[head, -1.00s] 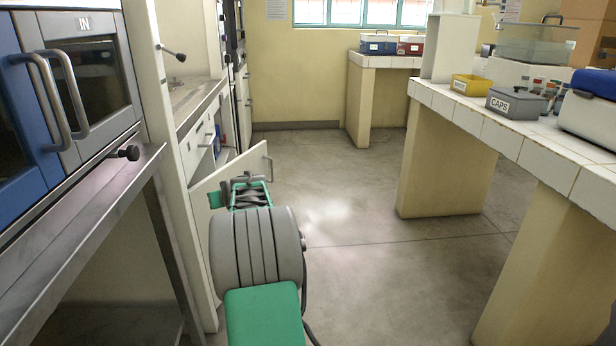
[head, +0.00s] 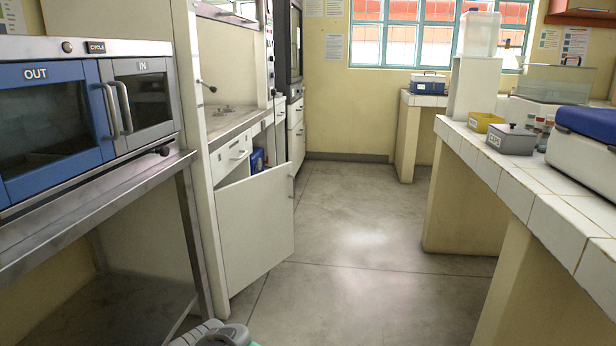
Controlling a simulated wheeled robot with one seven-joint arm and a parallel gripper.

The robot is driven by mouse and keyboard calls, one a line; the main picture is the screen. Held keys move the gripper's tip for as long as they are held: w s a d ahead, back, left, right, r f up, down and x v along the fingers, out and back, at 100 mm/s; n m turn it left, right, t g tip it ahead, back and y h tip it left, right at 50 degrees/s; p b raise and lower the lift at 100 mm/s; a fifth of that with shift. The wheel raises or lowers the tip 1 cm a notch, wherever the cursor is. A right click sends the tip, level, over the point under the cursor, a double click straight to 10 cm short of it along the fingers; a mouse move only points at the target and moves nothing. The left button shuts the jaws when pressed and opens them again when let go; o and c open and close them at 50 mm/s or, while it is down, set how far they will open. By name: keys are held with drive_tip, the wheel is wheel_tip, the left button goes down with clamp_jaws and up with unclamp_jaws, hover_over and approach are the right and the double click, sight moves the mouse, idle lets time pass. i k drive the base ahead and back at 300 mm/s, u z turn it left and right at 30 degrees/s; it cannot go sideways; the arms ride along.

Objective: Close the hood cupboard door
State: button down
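The hood cupboard door (head: 256,229) is a pale panel standing open into the aisle, below the hood counter at left of centre. Its slim upright handle (head: 292,181) is at the free edge. The cupboard opening behind it shows partly above the door, with a blue item (head: 257,161) inside. My gripper is not in view; only a grey and green piece of my arm shows at the bottom edge, apart from the door in the picture.
A steel stand (head: 95,215) with a blue-doored oven (head: 55,120) is on the left. A tiled bench (head: 520,180) with a grey box (head: 510,139) and a yellow box (head: 484,121) runs along the right. The floor (head: 365,255) between is clear.

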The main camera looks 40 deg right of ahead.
sight(255, 214)
drive_tip(key=z, duration=1.6)
drive_tip(key=i, duration=1.8)
drive_tip(key=u, duration=0.8)
drive_tip(key=i, duration=0.65)
drive_tip(key=u, duration=0.75)
